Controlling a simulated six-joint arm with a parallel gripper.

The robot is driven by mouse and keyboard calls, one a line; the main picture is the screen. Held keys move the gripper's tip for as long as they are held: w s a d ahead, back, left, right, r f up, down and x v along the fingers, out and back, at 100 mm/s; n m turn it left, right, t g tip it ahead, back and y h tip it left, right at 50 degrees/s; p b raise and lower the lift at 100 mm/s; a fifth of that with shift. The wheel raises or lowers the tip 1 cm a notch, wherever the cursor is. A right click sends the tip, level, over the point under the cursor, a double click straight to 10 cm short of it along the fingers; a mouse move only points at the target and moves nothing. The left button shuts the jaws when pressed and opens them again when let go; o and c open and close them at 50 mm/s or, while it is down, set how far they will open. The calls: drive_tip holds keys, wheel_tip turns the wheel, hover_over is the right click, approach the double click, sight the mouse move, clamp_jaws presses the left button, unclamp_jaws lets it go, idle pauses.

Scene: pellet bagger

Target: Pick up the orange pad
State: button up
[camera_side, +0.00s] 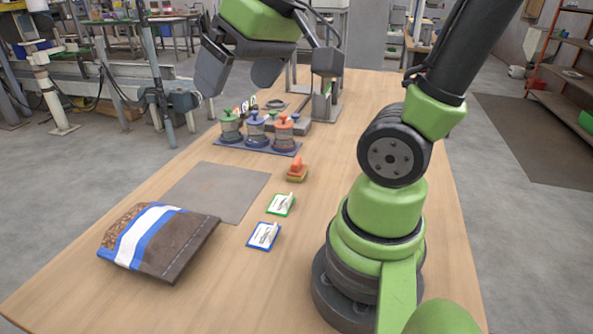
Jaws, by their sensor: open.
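The orange pad (297,171) is a small block with an orange handle on a yellowish-brown base. It sits on the wooden table right of the grey mat, in front of the dark tray with three lidded jars. My gripper (238,81) is open and empty near the top of the picture, high above the far-left side of the table. It is well apart from the orange pad, up and to the left in the picture. Nothing hides the pad.
Green, blue and orange jars stand on the dark tray (226,144). A green-edged card (281,205) and blue-edged card (264,236) lie nearer. A brown bag (175,257) lies front left beside the grey mat (212,190).

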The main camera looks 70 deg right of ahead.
drive_tip(key=w+d+f+n+g+h, duration=0.15)
drive_tip(key=w+d+f, duration=0.35)
drive_tip(key=d, duration=0.5)
drive_tip(key=n+g+y, duration=0.1)
drive_tip(key=n+g, duration=0.1)
drive_tip(key=g, duration=0.2)
hover_over(296, 159)
drive_tip(key=f, duration=1.5)
drive_tip(key=shift+w+a+f, duration=0.25)
drive_tip(key=shift+a+f, duration=0.05)
drive_tip(key=shift+f, duration=0.1)
wheel_tip(296, 159, down, 4)
drive_tip(key=shift+s+f, duration=0.1)
drive_tip(key=shift+f, duration=0.1)
drive_tip(key=f, duration=0.5)
drive_tip(key=shift+s+d+f, duration=0.2)
drive_tip(key=shift+f, duration=0.15)
drive_tip(key=shift+c, duration=0.4)
drive_tip(key=c, duration=1)
drive_tip(key=shift+r, duration=0.1)
